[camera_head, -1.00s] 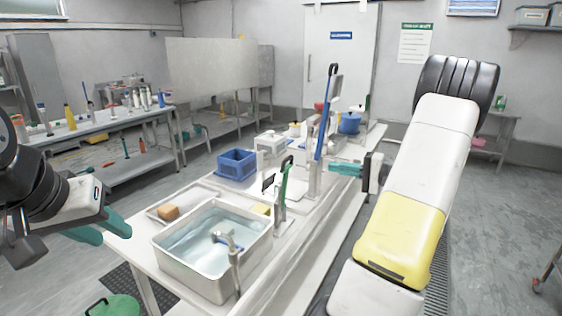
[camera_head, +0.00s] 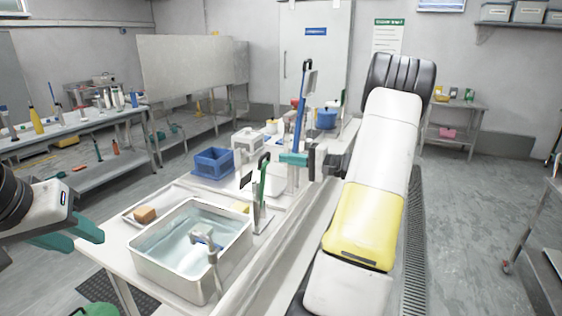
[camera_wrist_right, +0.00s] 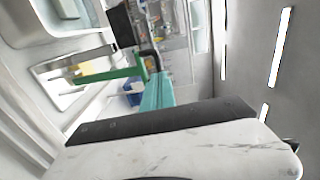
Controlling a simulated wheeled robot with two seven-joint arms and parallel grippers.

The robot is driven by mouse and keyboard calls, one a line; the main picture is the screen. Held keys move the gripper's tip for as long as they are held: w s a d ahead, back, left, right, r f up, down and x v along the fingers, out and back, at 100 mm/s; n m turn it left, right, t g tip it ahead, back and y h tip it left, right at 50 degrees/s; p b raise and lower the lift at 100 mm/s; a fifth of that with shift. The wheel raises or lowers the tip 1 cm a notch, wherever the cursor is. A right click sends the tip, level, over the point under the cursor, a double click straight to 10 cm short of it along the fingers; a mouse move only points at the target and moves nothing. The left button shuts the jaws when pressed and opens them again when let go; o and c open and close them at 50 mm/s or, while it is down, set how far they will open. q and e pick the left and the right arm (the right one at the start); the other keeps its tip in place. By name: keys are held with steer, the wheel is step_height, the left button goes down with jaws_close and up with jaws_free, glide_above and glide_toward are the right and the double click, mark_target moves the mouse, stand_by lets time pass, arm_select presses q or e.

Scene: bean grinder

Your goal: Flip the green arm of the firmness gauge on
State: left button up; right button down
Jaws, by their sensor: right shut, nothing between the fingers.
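The firmness gauge's green arm (camera_head: 262,182) stands upright, slightly tilted, beside the water basin in the head view. In the right wrist view the green arm (camera_wrist_right: 108,77) runs across the picture, with a black part at its end. My right gripper (camera_head: 286,159) is shut and empty, just right of the green arm's upper end. In the right wrist view its teal fingers (camera_wrist_right: 157,90) lie close to the green arm's end; whether they touch cannot be told. My left gripper (camera_head: 92,232) is open and empty at the left, away from the gauge.
A water-filled basin (camera_head: 150,257) with a tap stands in front of the gauge. A blue crate (camera_head: 213,163) and a white box (camera_head: 247,140) stand behind. A tall blue arm (camera_head: 301,105) rises just beyond my right gripper. A sponge (camera_head: 145,214) lies left of the basin.

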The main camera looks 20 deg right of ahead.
mark_target(266, 154)
steer(key=shift+x, duration=2.2)
steer(key=shift+w+a+r+g, duration=0.25)
steer(key=shift+w+a+g, duration=0.15)
steer(key=shift+a, duration=0.05)
steer(key=w+a+f+g+h, duration=0.3)
steer(key=w+a+g+h, duration=0.35)
steer(key=w+a, duration=0.55)
steer(key=shift+w+a+f+g+h, duration=0.55)
steer(key=shift+w+a+f, duration=0.65)
steer(key=shift+f, duration=1.7)
steer(key=shift+w+a+f+g+h, duration=0.55)
steer(key=shift+w+f, duration=1.05)
steer(key=shift+f, duration=1.25)
steer(key=shift+w+a+f+g+h, duration=0.5)
steer(key=shift+w+a+f, duration=0.85)
steer(key=shift+f, duration=1.55)
steer(key=shift+d+f+y, duration=0.1)
steer(key=shift+y, duration=0.15)
